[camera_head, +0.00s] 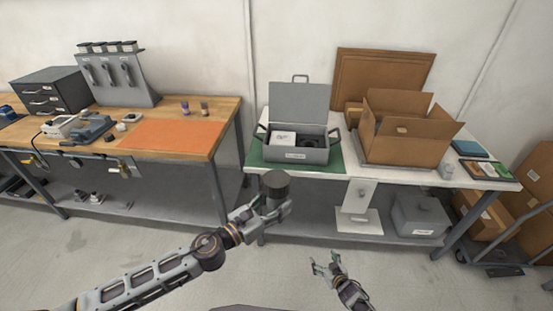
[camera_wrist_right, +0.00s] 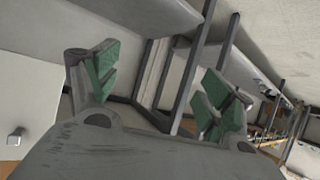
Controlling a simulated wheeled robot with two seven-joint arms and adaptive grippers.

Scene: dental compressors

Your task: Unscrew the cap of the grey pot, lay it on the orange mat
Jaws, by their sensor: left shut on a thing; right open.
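The orange mat (camera_head: 172,135) lies flat and bare on the wooden bench at left. My right gripper (camera_head: 328,264) is open and empty, low in front of the white table, apart from the pot. The right wrist view shows its two green-padded fingers (camera_wrist_right: 160,85) spread with nothing between them.
The white table carries an open grey case (camera_head: 297,150) on a green mat (camera_head: 254,158), and an open cardboard box (camera_head: 407,135). Floor between my arms is clear.

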